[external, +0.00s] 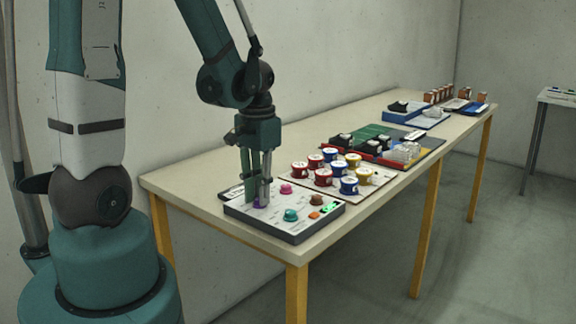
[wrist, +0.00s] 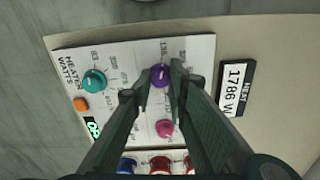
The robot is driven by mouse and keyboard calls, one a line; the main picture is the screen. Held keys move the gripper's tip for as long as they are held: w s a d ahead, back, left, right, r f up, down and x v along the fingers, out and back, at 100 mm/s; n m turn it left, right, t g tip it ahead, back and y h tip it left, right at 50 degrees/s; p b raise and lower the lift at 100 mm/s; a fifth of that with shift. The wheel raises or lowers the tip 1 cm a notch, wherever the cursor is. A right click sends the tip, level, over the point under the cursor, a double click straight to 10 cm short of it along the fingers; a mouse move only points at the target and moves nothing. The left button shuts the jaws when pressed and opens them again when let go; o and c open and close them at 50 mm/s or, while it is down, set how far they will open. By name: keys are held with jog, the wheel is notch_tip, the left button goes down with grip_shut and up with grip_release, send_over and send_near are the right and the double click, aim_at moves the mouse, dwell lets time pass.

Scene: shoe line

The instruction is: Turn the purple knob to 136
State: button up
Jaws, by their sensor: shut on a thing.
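The purple knob (wrist: 160,77) sits on a white control panel (wrist: 125,55). In the external view, only a little of the purple knob (external: 263,204) shows below my gripper (external: 259,198). My gripper points straight down and is shut on the knob. In the wrist view, my gripper's fingers (wrist: 162,73) stand on both sides of it. A light pointer mark shows on the knob top. Small printed scale numbers lie around the knob, partly hidden by the fingers and too small to read surely.
A plate (wrist: 236,88) reads "HEAT 1786 W". Several colored cups (external: 323,176) stand behind the panel.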

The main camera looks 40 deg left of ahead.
jog(key=o, duration=0.9)
jog(key=shift+r, duration=0.2)
notch_tip(320, 180, up, 12)
jog(key=shift+f, duration=0.2)
dwell(0.6)
